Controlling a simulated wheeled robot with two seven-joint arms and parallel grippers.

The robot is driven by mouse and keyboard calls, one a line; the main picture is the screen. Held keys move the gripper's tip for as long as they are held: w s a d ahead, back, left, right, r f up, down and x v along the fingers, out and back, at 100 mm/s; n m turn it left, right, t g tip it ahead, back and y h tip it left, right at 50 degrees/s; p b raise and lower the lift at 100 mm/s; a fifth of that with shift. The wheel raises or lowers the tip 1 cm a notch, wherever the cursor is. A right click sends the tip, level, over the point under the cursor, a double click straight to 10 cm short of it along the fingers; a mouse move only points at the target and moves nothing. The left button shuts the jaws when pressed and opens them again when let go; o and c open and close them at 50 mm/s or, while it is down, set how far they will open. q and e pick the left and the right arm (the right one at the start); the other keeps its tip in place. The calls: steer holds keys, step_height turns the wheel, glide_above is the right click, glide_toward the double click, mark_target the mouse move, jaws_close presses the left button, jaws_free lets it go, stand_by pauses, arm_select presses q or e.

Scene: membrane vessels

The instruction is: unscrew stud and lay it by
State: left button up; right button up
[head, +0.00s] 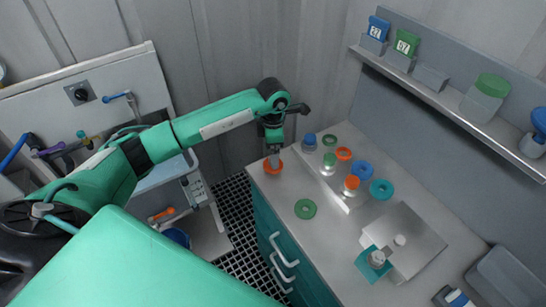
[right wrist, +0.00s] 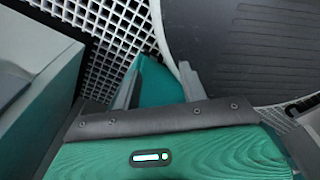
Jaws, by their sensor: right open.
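My left gripper (head: 273,155) points down at the near left corner of the grey worktop, directly over an orange ring (head: 273,167). Its fingertips are small and partly merge with what is at the ring, so I cannot tell whether they hold a stud. My right gripper (right wrist: 161,72) is open in the right wrist view, with nothing visible between its fingers, over a dark floor grid and a teal surface. It is not in the head view. No stud can be made out for certain.
The worktop (head: 330,255) carries a green ring (head: 305,208), a blue-green ring (head: 381,189), several capped vessels, a metal plate (head: 415,240) and a teal square (head: 372,264). A wall shelf (head: 450,105) holds labelled blocks.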

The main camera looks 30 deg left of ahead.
arm_select(q)
steer(key=m, duration=0.3)
steer(key=shift+m, duration=0.3)
steer(key=m, duration=0.3)
step_height(320, 180, down, 3)
steer(key=b, duration=0.3)
steer(key=shift+f+m, duration=0.1)
steer(key=shift+m, duration=0.3)
steer(key=shift+f+b, duration=0.4)
steer(key=shift+f, duration=0.05)
arm_select(e)
steer(key=f, duration=0.4)
steer(key=shift+a, duration=0.2)
steer(key=shift+d, duration=0.1)
arm_select(q)
steer(key=shift+c, duration=0.6)
jaws_close()
